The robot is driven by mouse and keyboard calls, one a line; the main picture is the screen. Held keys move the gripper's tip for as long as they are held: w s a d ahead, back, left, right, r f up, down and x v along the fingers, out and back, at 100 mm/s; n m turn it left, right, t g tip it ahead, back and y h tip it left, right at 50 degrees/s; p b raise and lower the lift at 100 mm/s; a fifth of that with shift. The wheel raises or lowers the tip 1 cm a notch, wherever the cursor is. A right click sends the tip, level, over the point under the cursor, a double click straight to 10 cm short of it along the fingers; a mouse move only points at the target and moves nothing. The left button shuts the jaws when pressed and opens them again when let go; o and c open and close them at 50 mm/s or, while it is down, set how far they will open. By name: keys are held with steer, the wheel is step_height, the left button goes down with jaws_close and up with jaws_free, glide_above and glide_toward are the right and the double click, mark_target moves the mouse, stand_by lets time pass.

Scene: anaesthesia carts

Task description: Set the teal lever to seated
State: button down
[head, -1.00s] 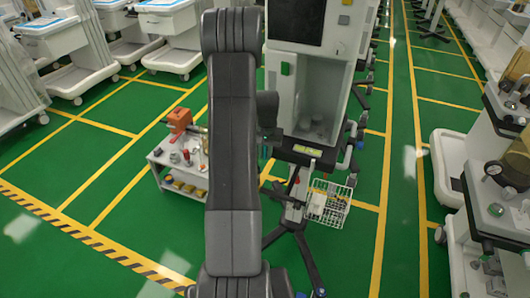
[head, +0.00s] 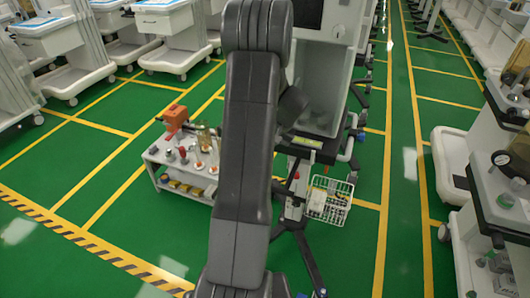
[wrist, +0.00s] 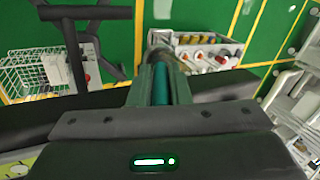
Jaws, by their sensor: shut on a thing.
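In the wrist view my gripper (wrist: 161,68) has its two dark fingers closed around the teal lever (wrist: 160,88), which shows as a narrow teal strip between them. The lever's far end and its mount are hidden by the fingers, so I cannot tell its setting. In the head view my arm crosses the middle of the picture in front of the anaesthesia cart (head: 318,120), and it hides the gripper and the lever.
A white wire basket (head: 330,200) hangs low at the cart. More carts line both sides. Green floor is open at front left and along the right aisle.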

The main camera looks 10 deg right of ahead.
steer(key=b, duration=0.1)
steer(key=t+y+b, duration=0.1)
steer(key=shift+d+f+b, duration=0.2)
steer(key=shift+f+b, duration=0.1)
steer(key=shift+b, duration=0.05)
steer(key=shift+s+y+b, duration=0.1)
steer(key=shift+y+b, duration=0.35)
steer(key=shift+y, duration=0.05)
steer(key=shift+r+t, duration=0.2)
steer(key=shift+t, duration=0.1)
steer(key=c, duration=1.4)
jaws_free()
steer(key=v, duration=1.3)
steer(key=shift+d+r, duration=0.2)
steer(key=shift+d, duration=0.2)
steer(key=shift+s, duration=0.1)
